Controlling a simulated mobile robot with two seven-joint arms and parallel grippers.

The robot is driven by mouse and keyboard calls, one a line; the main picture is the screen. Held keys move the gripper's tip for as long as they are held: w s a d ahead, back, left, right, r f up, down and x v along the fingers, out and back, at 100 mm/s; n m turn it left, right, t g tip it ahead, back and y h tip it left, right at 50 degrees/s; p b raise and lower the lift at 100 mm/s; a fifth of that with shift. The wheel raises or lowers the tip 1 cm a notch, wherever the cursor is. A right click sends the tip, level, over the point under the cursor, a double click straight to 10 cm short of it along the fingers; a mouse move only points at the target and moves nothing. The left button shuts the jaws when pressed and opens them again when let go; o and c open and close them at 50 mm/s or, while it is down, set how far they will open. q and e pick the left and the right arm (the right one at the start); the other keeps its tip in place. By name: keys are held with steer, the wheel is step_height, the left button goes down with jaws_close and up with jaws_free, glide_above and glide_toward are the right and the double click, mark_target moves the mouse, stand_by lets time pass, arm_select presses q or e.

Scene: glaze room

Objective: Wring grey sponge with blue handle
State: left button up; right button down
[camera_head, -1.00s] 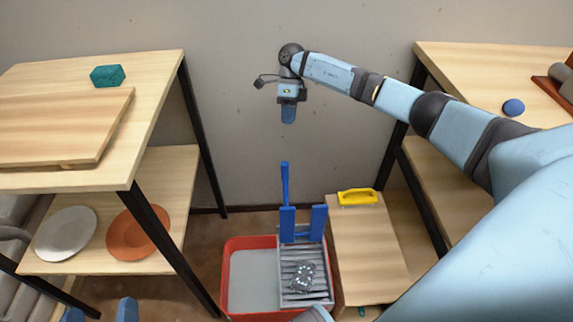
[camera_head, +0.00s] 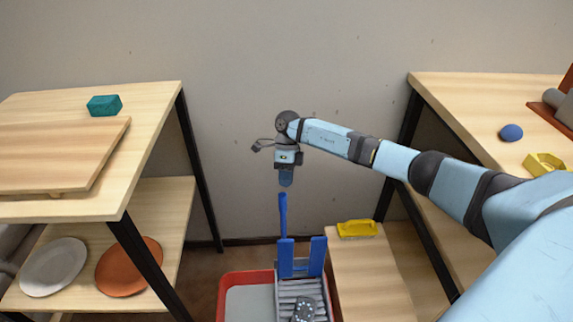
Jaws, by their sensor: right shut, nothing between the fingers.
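The grey sponge (camera_head: 303,309) lies on the slatted grey wringer (camera_head: 289,288), cut off by the bottom edge of the view. My right gripper (camera_head: 286,181) points down just above the top of the handle in the picture, shut and empty. I cannot tell whether its tips touch the handle. My left gripper is not in view.
A red-rimmed tub (camera_head: 246,276) with grey content stands left of the wringer. A yellow brush (camera_head: 356,229) sits on a low wooden surface (camera_head: 372,268) at right. Tables flank both sides; the left one carries a teal block (camera_head: 104,105), the right one a blue ball (camera_head: 511,132).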

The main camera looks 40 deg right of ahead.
steer(key=s+a, duration=0.1)
steer(key=s+a+r, duration=0.1)
steer(key=shift+s+a, duration=0.3)
steer(key=shift+s, duration=0.1)
steer(key=shift+s, duration=0.1)
